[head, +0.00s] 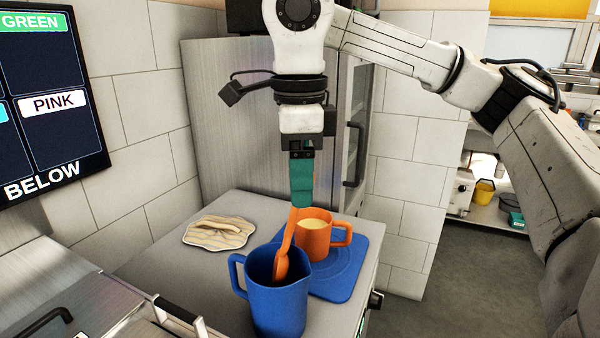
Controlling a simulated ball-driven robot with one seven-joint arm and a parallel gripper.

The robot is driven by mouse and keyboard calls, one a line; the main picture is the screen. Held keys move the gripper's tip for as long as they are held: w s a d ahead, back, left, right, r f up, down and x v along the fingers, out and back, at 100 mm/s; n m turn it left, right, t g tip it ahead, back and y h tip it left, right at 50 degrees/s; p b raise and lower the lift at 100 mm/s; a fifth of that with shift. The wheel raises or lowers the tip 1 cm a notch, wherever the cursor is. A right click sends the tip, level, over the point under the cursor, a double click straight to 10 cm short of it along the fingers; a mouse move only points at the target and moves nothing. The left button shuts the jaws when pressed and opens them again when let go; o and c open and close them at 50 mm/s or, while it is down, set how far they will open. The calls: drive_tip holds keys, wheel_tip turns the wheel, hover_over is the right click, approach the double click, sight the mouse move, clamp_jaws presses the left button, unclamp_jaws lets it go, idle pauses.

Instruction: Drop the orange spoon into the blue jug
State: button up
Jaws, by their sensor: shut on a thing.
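The blue jug (278,309) stands upright on the grey counter, its handle to the left and its dark opening facing up. The orange spoon (288,235) hangs nearly upright from my gripper (301,200), bowl down. Its bowl shows against the jug's opening and seems to be inside the rim. My gripper, with teal fingers, points straight down and is shut on the top of the spoon's handle, above the jug's far right rim. Whether the spoon touches the jug's inner wall cannot be told.
An orange mug (314,240) with pale yellow contents stands close behind the jug on a blue mat (349,266). A wavy-edged striped dish (217,232) lies to the left. A metal cabinet (235,120) rises behind. The counter (190,280) left of the jug is clear.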

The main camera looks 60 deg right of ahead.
wheel_tip(320, 180, down, 10)
drive_tip(key=b, duration=0.8)
drive_tip(key=shift+f, duration=0.15)
idle(0.9)
drive_tip(key=o, duration=1.5)
drive_tip(key=shift+c, duration=0.2)
wheel_tip(320, 180, up, 11)
drive_tip(key=p, duration=0.1)
drive_tip(key=shift+p, duration=0.4)
drive_tip(key=shift+a, duration=0.1)
